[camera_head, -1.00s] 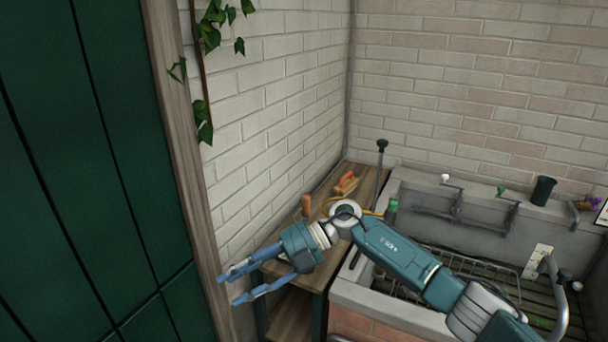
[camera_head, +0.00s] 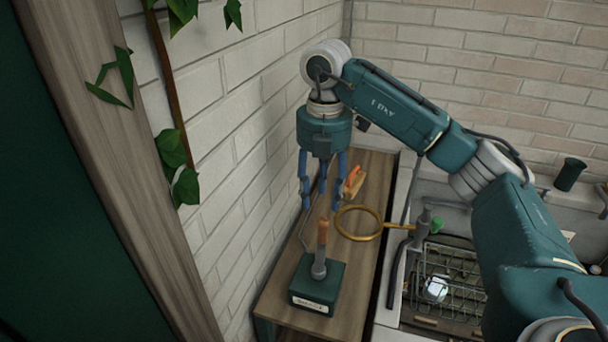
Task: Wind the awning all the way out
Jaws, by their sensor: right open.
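My right gripper (camera_head: 321,205) hangs fingers down above the wooden side shelf, open and with nothing seen between its blue fingers. Below it in the picture, towards the front of the shelf, stands a dark green box (camera_head: 318,282) with a pale label too small to read. A grey lever with an orange-brown handle (camera_head: 322,232) stands up from the box. The handle is just below the fingertips in the picture; I cannot tell the gap in depth. No awning is in view. My left gripper is not in view.
A gold ring (camera_head: 342,229) and an orange-handled item (camera_head: 354,183) are near the gripper's right side. A brick wall is close on the left, with a wooden post (camera_head: 115,170) and ivy in front. A sink with a wire rack (camera_head: 455,270) lies right of the shelf (camera_head: 365,255).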

